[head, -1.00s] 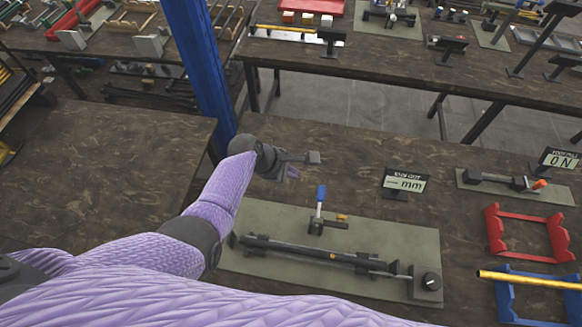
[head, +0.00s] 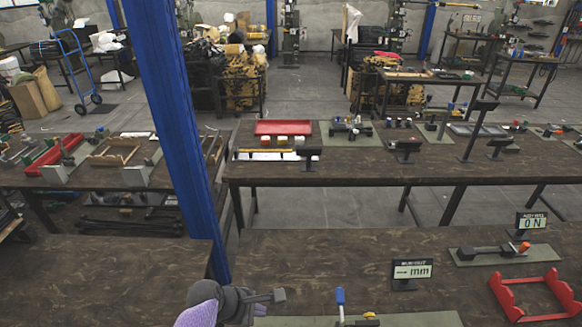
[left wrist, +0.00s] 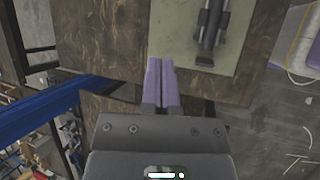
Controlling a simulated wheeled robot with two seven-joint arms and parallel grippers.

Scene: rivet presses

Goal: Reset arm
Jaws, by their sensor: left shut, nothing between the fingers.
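My left gripper (head: 270,297) is at the bottom edge of the head view, above the table and left of a blue-handled lever (head: 340,304). In the left wrist view its two purple fingers (left wrist: 160,82) lie side by side, shut with nothing between them. A dark bar-shaped tool (left wrist: 211,28) lies on that mat, apart from the fingers. Most of my left arm is below the head view. My right gripper is not in view.
A small "mm" display (head: 412,271), an "ON" display (head: 532,222) and a red cradle (head: 530,294) stand on the near table. A blue post (head: 172,130) rises left of my gripper. A second table (head: 350,169) with parts stands behind, across an open floor gap.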

